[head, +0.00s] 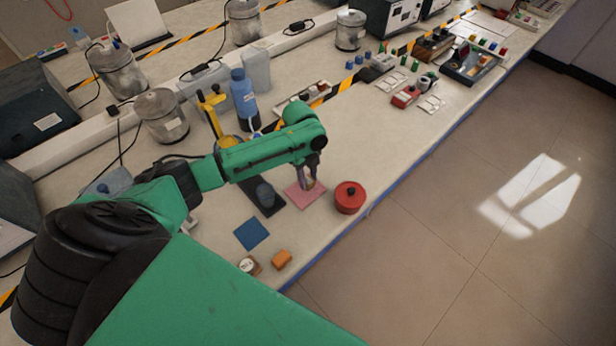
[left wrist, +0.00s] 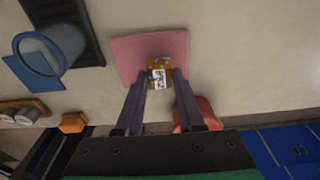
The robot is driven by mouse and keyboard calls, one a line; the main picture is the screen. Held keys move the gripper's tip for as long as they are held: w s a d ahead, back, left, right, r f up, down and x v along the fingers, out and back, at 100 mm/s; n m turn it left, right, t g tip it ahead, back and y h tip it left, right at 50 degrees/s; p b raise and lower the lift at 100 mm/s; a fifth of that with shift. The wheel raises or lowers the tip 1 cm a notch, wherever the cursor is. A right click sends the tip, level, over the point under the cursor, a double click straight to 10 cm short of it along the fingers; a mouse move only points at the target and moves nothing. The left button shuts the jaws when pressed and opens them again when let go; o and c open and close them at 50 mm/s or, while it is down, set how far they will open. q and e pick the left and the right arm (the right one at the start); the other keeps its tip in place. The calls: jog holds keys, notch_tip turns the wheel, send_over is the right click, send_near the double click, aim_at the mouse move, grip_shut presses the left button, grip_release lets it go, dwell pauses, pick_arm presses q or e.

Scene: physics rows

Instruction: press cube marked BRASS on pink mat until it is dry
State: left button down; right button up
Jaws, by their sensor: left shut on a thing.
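My left gripper (head: 311,177) reaches down over the pink mat (head: 296,196). In the left wrist view its two fingers (left wrist: 160,86) are shut on a small brown cube (left wrist: 152,64) with a white label. The label's writing is too small to read. The cube is over the pink mat (left wrist: 125,48), near the mat's edge. I cannot tell whether the cube touches the mat. In the head view the cube is mostly hidden by the fingers. My right gripper is not in view.
A red lidded pot (head: 350,201) stands close right of the mat. A blue mat (head: 251,234), an orange block (head: 281,259) and a brown item with a white top (head: 249,266) lie nearer the front.

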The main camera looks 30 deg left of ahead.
pick_arm(q)
jog(key=shift+f, duration=0.1)
jog(key=shift+f, duration=0.5)
dwell(0.4)
jog(key=shift+f, duration=0.1)
dwell(1.2)
jog(key=shift+w+d+r+p, duration=0.1)
jog(key=shift+w+r+p, duration=0.25)
jog(key=shift+r+p, duration=0.35)
jog(key=shift+f+b, duration=0.45)
jog(key=shift+f, duration=0.15)
dwell(0.5)
jog(key=shift+s+f, duration=0.1)
dwell(1.1)
